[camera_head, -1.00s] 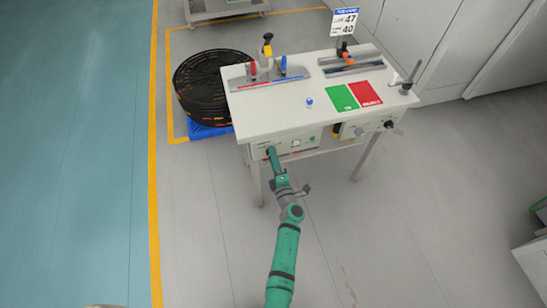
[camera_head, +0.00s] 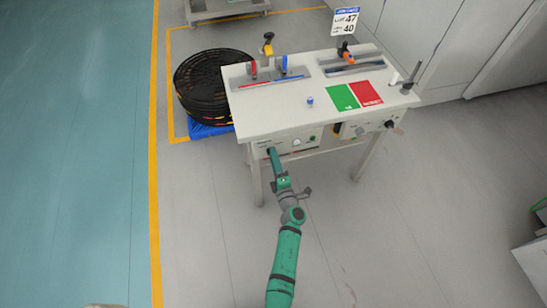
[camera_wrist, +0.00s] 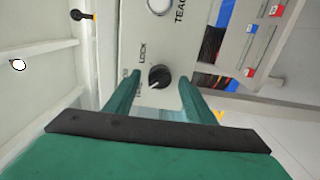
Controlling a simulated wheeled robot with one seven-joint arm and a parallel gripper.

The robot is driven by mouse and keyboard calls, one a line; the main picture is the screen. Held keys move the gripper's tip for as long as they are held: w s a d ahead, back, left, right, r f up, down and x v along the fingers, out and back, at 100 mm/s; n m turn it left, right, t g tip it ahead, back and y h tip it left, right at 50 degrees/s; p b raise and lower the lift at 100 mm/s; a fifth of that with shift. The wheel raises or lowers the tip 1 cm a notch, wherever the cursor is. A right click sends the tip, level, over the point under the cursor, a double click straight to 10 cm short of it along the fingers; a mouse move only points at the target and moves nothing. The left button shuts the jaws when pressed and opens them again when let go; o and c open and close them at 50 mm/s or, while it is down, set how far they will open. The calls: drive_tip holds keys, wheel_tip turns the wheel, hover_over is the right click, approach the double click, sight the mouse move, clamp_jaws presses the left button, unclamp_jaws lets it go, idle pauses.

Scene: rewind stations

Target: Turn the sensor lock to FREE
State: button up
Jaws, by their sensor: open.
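The sensor lock is a small round black knob (camera_wrist: 159,77) on a pale panel (camera_wrist: 130,30), seen in the wrist view. The word LOCK is printed beside it. A second label is mostly hidden by my left finger. A light mark on the knob appears to face the lower left, toward that hidden label. My gripper (camera_wrist: 160,80) is open, with one green finger on each side of the knob. I cannot tell whether the fingers touch it. In the head view my gripper (camera_head: 273,155) is at the left end of the table's front panel (camera_head: 286,143), hiding the knob.
A white button (camera_wrist: 159,5) marked TEACH sits close to the knob. The table (camera_head: 300,115) carries a green mat (camera_head: 342,97), a red mat (camera_head: 365,93) and a small blue-topped item (camera_head: 310,101). Black reels (camera_head: 205,85) stand left of it. The floor in front is clear.

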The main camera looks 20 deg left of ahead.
drive_tip(key=v, duration=0.9)
drive_tip(key=shift+s+d, duration=0.25)
drive_tip(key=shift+s, duration=0.05)
drive_tip(key=s+d+r+m+h, duration=0.3)
drive_tip(key=s+r+m, duration=0.3)
drive_tip(key=s, duration=0.6)
drive_tip(key=s+d+r+m+h, duration=0.3)
drive_tip(key=s+d+r+m, duration=0.3)
drive_tip(key=s+m, duration=0.4)
drive_tip(key=s+d+r+m+h, duration=0.4)
drive_tip(key=s+m, duration=0.5)
drive_tip(key=s, duration=0.5)
wheel_tip(320, 180, up, 2)
drive_tip(key=shift+s+d+r, duration=0.1)
drive_tip(key=shift+s+d, duration=0.05)
drive_tip(key=shift+d, duration=0.1)
